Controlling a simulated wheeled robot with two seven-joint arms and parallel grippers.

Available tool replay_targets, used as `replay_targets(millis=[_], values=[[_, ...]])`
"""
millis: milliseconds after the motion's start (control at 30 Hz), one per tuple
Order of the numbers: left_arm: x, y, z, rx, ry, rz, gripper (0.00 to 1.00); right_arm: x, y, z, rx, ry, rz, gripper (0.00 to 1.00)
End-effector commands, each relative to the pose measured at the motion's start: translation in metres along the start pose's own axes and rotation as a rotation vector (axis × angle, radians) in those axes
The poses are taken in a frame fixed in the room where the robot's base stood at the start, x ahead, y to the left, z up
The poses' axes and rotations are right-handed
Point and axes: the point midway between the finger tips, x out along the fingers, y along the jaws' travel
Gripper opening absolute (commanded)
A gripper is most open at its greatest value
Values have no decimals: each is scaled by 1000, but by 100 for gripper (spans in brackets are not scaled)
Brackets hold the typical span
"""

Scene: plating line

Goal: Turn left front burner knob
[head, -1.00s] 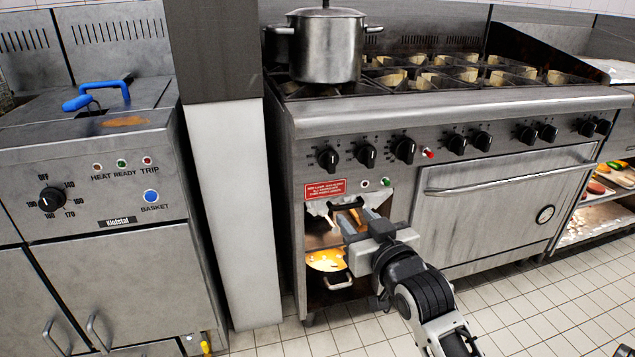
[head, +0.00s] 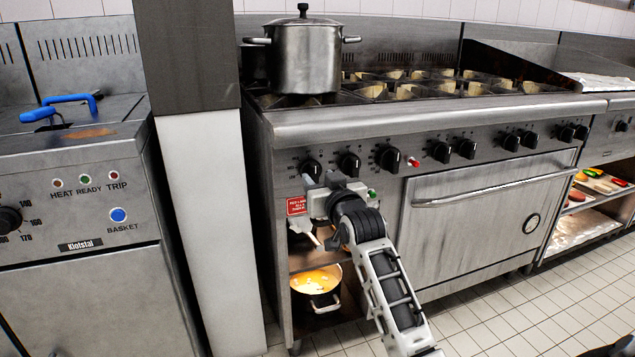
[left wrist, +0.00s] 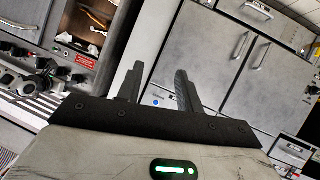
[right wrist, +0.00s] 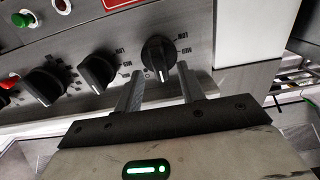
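The stove's knob row runs along its front panel. The leftmost black knob (head: 311,168) is at the panel's left end, above a red label. In the right wrist view the picture is turned over and this knob (right wrist: 158,52) is the rightmost one. My right gripper (head: 322,180) is just below and in front of it. Its fingers (right wrist: 159,72) are apart, one on each side of the knob in the picture, with no contact visible. My left gripper (left wrist: 158,82) is open and empty, outside the head view.
A second knob (head: 349,164) and a third knob (head: 388,157) sit close to the right. A steel pot (head: 305,58) stands on the back left of the hob. An orange-filled pot (head: 316,284) is on the shelf below. A white pillar (head: 205,200) stands left of the stove.

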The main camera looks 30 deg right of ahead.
Motion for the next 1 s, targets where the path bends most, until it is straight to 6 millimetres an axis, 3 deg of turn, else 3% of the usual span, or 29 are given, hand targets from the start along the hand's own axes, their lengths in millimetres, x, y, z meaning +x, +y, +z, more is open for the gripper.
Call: replay_targets(millis=[200,467,500,633,1000], values=[[0,2,-5,1,28,6,36,18,0,0,-1,1,0,39],[-1,3,-5,2,29,9,36,19,0,0,-1,0,0,39],[-1,3,-5,2,29,9,36,19,0,0,-1,0,0,36],[-1,3,-4,3,28,10,36,19,0,0,-1,0,0,0],[-4,4,-7,4,15,9,36,19,0,-1,-37,-2,0,0]])
